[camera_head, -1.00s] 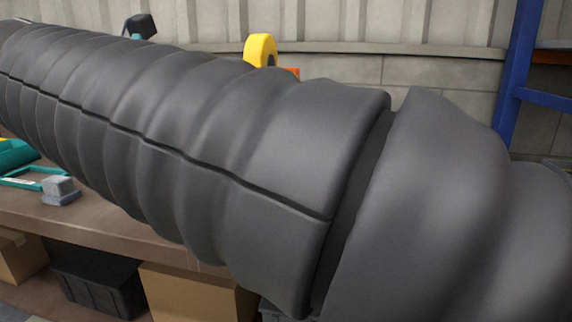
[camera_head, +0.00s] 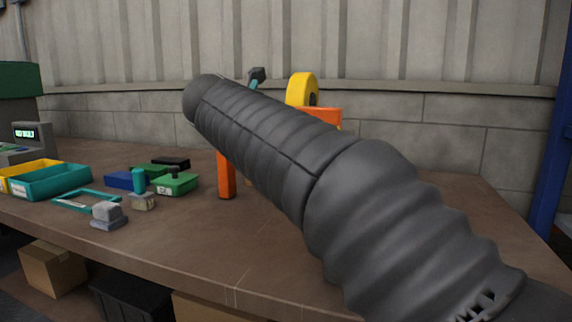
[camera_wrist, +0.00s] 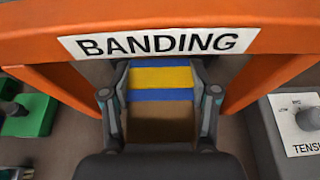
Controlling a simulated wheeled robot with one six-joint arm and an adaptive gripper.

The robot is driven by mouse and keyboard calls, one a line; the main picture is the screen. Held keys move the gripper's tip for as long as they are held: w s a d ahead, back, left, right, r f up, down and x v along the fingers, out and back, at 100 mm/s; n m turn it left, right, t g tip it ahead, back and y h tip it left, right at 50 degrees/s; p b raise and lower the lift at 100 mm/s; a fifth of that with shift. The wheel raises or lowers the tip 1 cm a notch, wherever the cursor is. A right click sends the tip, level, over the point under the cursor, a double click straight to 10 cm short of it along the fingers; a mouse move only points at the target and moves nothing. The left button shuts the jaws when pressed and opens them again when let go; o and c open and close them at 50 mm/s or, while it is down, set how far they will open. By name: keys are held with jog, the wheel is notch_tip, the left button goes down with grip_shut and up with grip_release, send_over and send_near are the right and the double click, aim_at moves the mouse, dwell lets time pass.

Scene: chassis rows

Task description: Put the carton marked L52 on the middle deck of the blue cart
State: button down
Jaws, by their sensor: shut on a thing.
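In the wrist view a brown carton (camera_wrist: 160,122) with a yellow and blue band sits between the two fingers of my gripper (camera_wrist: 160,103), which is shut on it. No L52 mark shows on the visible face. The carton is at the opening of an orange arch (camera_wrist: 285,40) with a BANDING sign (camera_wrist: 157,43). In the head view my arm crosses in front of the orange arch (camera_head: 226,178) and hides the gripper and carton.
A grey TENSION box (camera_wrist: 292,130) stands right of the arch in the wrist view. On the brown bench (camera_head: 170,255) are teal (camera_head: 58,182) and yellow (camera_head: 25,172) bins, a green block (camera_head: 175,184) and small grey parts (camera_head: 108,215). Bare bench lies in front of the arch.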

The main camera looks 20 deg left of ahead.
jog(key=w, duration=0.2)
jog(key=shift+w+d, duration=0.15)
jog(key=shift+w, duration=0.25)
jog(key=shift+s+f+b, duration=0.15)
jog(key=shift+f+b, duration=0.2)
jog(key=shift+f, duration=0.45)
jog(key=shift+f+b, duration=0.7)
jog(key=shift+f, duration=1.2)
jog(key=shift+f+p, duration=0.4)
jog(key=shift+f, duration=0.1)
jog(key=shift+f, duration=0.25)
jog(key=shift+c, duration=1.4)
grip_release()
jog(key=shift+f+b, duration=0.2)
jog(key=shift+b, duration=0.35)
